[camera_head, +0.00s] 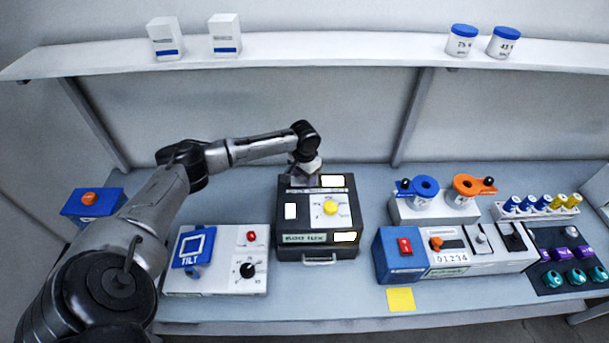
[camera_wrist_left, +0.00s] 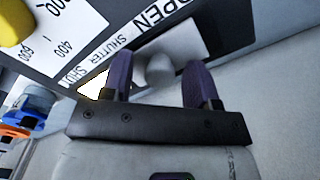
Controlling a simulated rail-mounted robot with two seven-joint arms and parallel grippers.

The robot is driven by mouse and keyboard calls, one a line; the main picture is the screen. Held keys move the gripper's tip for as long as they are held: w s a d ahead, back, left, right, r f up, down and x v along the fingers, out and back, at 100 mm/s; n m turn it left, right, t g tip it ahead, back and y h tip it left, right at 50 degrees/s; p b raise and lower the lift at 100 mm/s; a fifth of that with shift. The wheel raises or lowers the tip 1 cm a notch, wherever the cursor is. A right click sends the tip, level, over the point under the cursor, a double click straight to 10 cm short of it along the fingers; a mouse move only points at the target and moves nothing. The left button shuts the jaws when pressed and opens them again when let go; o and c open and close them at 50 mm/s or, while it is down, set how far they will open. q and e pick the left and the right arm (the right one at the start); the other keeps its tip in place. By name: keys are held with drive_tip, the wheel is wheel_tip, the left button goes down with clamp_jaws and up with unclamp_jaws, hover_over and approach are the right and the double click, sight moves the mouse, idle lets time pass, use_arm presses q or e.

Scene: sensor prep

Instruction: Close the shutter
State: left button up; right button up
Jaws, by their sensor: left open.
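The black box (camera_head: 290,222) stands mid-bench with a yellow dial (camera_head: 331,207), a lux readout and lit white panels on its top. In the left wrist view, the words OPEN, SHUTTER and SHUT are printed beside a pale plate (camera_wrist_left: 190,43) with a rounded grey shutter knob (camera_wrist_left: 160,70). My left gripper (camera_head: 304,178) is over the box's far edge; its dark fingers (camera_wrist_left: 160,80) are open, one on each side of the knob. Whether they touch it I cannot tell. In the head view, the gripper hides the knob.
A white TILT panel (camera_head: 215,280) with a red button and black dial stands left of the box. A blue-and-white counter unit (camera_head: 400,255) stands right. Orange and blue ring holders (camera_head: 424,188) are behind it. A shelf (camera_head: 330,52) runs above at the back.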

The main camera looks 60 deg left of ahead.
use_arm(q)
drive_tip(key=shift+c, duration=1.3)
clamp_jaws()
